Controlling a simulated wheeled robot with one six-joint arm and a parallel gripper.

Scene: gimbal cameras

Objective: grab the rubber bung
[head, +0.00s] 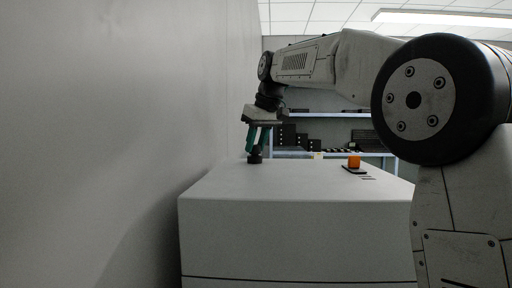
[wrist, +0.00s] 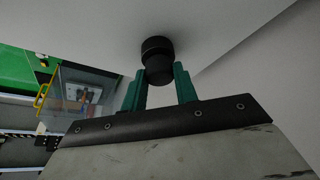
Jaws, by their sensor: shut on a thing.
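The rubber bung (head: 255,155) is a small black stopper at the far left of the white cabinet top in the head view, close to the wall. In the wrist view the black bung (wrist: 157,57) sits between the tips of the two green fingers. My gripper (head: 257,147) points down with its fingers shut on the bung; it also shows in the wrist view (wrist: 160,80). The bung's base appears at the level of the cabinet top; I cannot tell whether it touches.
The white cabinet top (head: 280,180) is mostly bare. An orange object (head: 354,162) stands on a dark flat item (head: 354,170) at the back right. A grey wall (head: 120,130) runs along the left. Shelves with dark boxes (head: 290,135) stand behind.

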